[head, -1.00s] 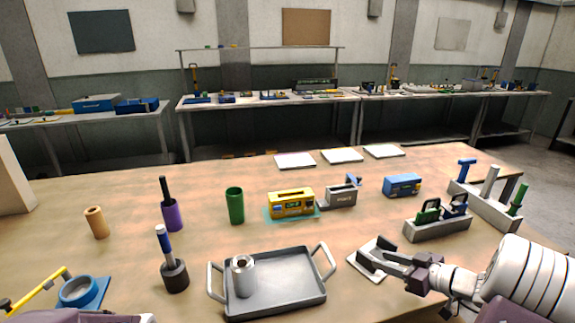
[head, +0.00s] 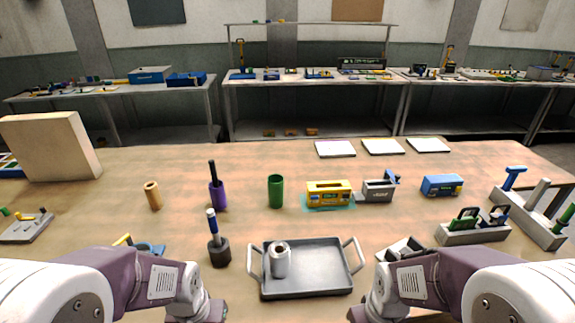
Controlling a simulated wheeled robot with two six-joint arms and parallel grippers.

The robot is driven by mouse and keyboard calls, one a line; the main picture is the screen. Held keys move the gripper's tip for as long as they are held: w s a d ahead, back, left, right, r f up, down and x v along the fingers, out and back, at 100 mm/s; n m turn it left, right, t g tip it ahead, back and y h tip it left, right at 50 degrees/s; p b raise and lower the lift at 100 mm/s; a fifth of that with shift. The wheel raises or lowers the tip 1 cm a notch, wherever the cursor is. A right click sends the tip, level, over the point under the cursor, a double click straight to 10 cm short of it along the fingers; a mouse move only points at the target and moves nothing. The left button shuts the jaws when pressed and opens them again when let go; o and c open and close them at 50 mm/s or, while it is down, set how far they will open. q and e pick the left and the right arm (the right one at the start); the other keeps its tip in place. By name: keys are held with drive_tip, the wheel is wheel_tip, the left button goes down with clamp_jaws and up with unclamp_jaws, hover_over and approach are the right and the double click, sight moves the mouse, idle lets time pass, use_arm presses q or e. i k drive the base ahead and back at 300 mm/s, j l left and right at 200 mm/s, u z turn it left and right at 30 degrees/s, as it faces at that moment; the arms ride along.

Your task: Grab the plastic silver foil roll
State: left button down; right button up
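The silver foil roll (head: 281,262) stands upright in the left part of a grey metal tray (head: 320,286) with two handles, at the front middle of the wooden table. My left arm comes in at the lower left and my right arm at the lower right, one on each side of the tray. Both grippers are cut off or hidden at the bottom of the head view, so their fingers do not show. Neither arm visibly touches the roll.
Left of the tray stand a tool in a dark round holder (head: 219,252), a purple cup (head: 218,195) and a tan cylinder (head: 153,196). Behind it are a green cylinder (head: 275,191) and a yellow box (head: 328,194). Grey racks (head: 474,233) stand at right.

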sight(280, 261)
drive_tip(key=k+j, duration=0.1)
drive_tip(key=j, duration=0.9)
drive_tip(key=k+j, duration=0.15)
drive_tip(key=j, duration=0.35)
drive_tip(key=k+j, duration=0.1)
drive_tip(key=j, duration=0.4)
